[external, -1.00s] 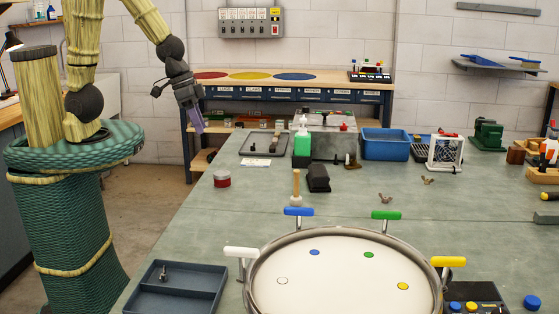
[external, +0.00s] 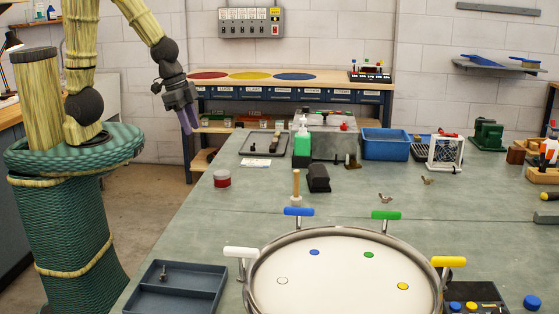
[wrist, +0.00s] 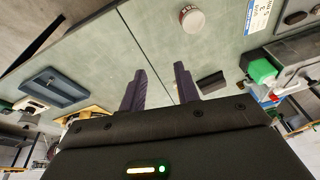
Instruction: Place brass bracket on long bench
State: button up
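My gripper (external: 189,121) hangs in the air left of the large green-topped bench (external: 330,205), in front of the back bench. In the wrist view its two purple fingers (wrist: 160,86) are spread with nothing between them. I cannot pick out the brass bracket for sure. A small brownish-gold piece (external: 352,161) stands by the grey metal box, and two small brown pieces, one nearer (external: 386,198) and one farther right (external: 427,181), lie on the green top. The back bench (external: 340,81) is long, with a wooden top and blue drawers. The pictures do not show which bench is meant.
A round drum (external: 340,270) with coloured handles fills the front. A divided tray (external: 178,290) lies at front left. A red jar (external: 222,179), wooden mallet (external: 296,188), black block (external: 318,179), green bottle (external: 302,143) and blue bin (external: 386,144) stand on the bench.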

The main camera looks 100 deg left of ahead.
jog(key=w+a+f+m+t+y+b, duration=0.2)
jog(key=w+a+m, duration=0.4)
jog(key=w+m, duration=0.3)
jog(key=w+a+f+m+t+y+b, duration=0.2)
jog(key=w+a+f+m+b, duration=0.2)
jog(key=w, duration=1)
jog(key=w+a+f+m+t+y+b, duration=0.1)
jog(key=w+a+f+m+t+b, duration=0.1)
jog(key=w+a+m+b, duration=0.3)
jog(key=w+a+f+m, duration=0.1)
jog(key=w+a+m, duration=0.3)
jog(key=w+m, duration=0.3)
jog(key=shift+a+f+m+y, duration=0.25)
jog(key=shift+f+m+y, duration=0.15)
jog(key=shift+m, duration=0.9)
jog(key=p, duration=0.2)
send_near(353, 161)
jog(key=shift+w+a+f, duration=0.25)
jog(key=shift+w+a, duration=0.2)
jog(key=shift+w+a+f, duration=0.25)
jog(key=shift+w+a, duration=0.15)
jog(key=shift+a, duration=0.05)
jog(key=shift+w+a+f+p, duration=0.25)
jog(key=shift+w+f+p, duration=0.05)
jog(key=shift+w+f, duration=0.15)
jog(key=shift+p+x, duration=0.5)
jog(key=shift+x, duration=2.1)
